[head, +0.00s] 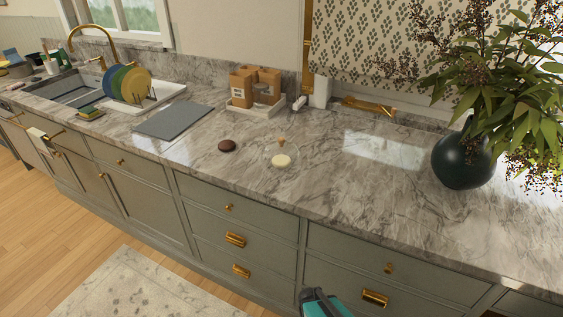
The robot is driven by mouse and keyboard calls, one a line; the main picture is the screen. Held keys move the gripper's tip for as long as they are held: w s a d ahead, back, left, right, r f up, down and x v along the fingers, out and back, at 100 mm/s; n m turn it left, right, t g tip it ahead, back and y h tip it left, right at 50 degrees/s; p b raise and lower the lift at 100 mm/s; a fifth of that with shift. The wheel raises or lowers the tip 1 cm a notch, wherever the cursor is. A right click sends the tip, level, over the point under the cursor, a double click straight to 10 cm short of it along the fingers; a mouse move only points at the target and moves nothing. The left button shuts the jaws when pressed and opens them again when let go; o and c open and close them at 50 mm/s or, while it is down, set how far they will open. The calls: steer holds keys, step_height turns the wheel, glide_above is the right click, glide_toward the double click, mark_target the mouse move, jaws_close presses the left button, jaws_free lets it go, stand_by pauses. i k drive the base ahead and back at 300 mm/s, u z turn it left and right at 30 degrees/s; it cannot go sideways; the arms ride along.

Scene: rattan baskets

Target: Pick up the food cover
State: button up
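The food cover (281,139) looks like a clear dome with a small tan knob on top, standing on the marble counter. Its see-through wall is faint and its edge is hard to make out. A cream round item (281,160) shows through or just below it. A dark brown round item (227,146) lies apart to its left. Only a teal and black part of my arm shows at the bottom edge, well below the cover and in front of the drawers. I cannot make out any gripper fingers.
A dark vase (462,162) with wide leafy branches stands on the right. A grey mat (174,121) lies on the left, near a dish rack with coloured plates (131,84). A box holder (254,88) stands behind. The marble counter (360,190) right of the cover is clear.

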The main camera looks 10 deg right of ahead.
mark_target(280, 157)
steer(key=u, duration=0.25)
steer(key=k, duration=0.95)
steer(key=u, duration=0.6)
steer(key=k, duration=0.45)
steer(key=u, duration=0.35)
steer(key=i, duration=1.5)
steer(key=u, duration=0.45)
